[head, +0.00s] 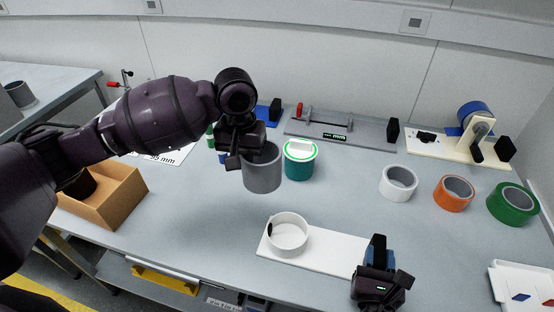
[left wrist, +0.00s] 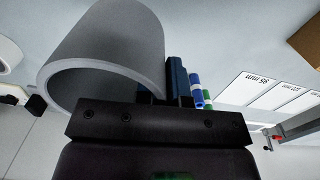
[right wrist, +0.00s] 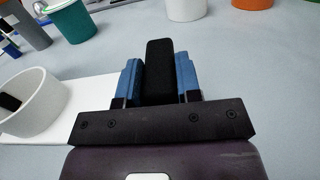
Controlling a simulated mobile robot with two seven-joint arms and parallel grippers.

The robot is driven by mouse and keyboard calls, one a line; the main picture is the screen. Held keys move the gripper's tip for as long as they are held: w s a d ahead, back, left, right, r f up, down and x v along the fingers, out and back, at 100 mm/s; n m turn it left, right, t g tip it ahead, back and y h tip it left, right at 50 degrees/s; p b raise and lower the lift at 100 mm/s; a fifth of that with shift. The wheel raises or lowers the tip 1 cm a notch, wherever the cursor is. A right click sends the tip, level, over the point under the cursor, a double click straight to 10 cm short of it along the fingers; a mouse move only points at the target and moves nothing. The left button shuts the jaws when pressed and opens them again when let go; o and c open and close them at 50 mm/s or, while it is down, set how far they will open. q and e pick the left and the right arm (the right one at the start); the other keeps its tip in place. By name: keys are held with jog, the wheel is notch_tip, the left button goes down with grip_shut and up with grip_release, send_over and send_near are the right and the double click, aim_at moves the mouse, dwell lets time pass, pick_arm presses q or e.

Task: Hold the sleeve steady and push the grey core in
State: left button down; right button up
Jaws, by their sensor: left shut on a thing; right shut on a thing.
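The grey core (head: 262,172) is an open grey tube held in the air above the table. My left gripper (head: 250,150) is shut on its wall; the left wrist view shows the core (left wrist: 98,60) beside the blue fingers. The sleeve (head: 287,236), a short white open ring with a dark spot on its side, stands on a white board (head: 322,258). The core is behind and left of the sleeve, apart from it. My right gripper (right wrist: 158,78) is shut on a black upright grip (right wrist: 159,65) at the board's right end. The sleeve (right wrist: 38,100) is left of it.
White (head: 398,182), orange (head: 453,193) and green (head: 513,204) rolls stand at the right. A grey gauge (head: 345,132) and a cream dispenser (head: 450,150) are at the back. A cardboard box (head: 118,200) is at the left.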

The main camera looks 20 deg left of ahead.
pick_arm(q)
jog(key=w+a+f+m, duration=0.1)
jog(key=w+a+f, duration=0.45)
jog(key=w, duration=0.35)
jog(key=shift+f, duration=4.05)
jog(key=shift+f, duration=0.15)
jog(key=c, duration=1.2)
grip_release()
